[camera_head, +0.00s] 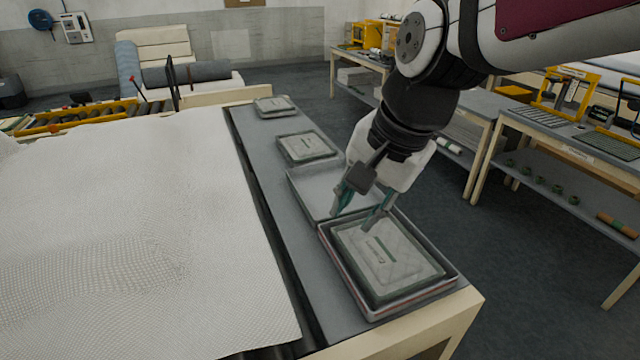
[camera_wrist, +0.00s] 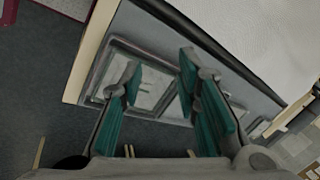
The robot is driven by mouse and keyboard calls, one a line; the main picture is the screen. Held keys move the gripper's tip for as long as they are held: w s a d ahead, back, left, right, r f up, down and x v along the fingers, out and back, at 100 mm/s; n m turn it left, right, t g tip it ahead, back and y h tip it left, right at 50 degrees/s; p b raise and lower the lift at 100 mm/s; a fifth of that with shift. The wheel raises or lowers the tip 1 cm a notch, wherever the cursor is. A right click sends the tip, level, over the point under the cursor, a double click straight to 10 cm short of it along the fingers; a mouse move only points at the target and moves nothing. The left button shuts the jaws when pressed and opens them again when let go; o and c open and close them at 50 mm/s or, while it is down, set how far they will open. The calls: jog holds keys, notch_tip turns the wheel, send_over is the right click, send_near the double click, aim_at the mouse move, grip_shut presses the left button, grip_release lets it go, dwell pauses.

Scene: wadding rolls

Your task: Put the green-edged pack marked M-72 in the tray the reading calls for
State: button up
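A pale quilted pack (camera_head: 384,257) with a dark green edge and a small green label lies in the nearest tray (camera_head: 371,314), which has a reddish stripe on its side. The label is too small to read. An empty grey tray (camera_head: 312,188) sits just behind it. My gripper (camera_head: 350,221) is open and empty, above the place where these two trays meet. Its teal fingers stand apart in the wrist view (camera_wrist: 160,64), with the pack (camera_wrist: 149,97) partly hidden behind them. I see no reading display that I can make out.
Two more packs, a middle one (camera_head: 306,147) and a far one (camera_head: 274,104), lie farther along the grey bench strip. White wadding (camera_head: 130,230) covers the left. Side tables (camera_head: 560,140) with yellow frames stand right, across open floor.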

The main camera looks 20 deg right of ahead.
jog(key=s+a+r+n+t+h, duration=0.1)
jog(key=s+r+n+t, duration=0.1)
jog(key=s+n, duration=0.4)
jog(key=r+n, duration=0.1)
jog(key=n, duration=0.4)
jog(key=shift+s+a+n, duration=0.3)
jog(key=shift+s+a, duration=0.05)
jog(key=shift+a, duration=0.05)
jog(key=shift+w+f+b, duration=0.9)
jog(key=shift+w+b, duration=0.05)
jog(key=shift+w, duration=0.1)
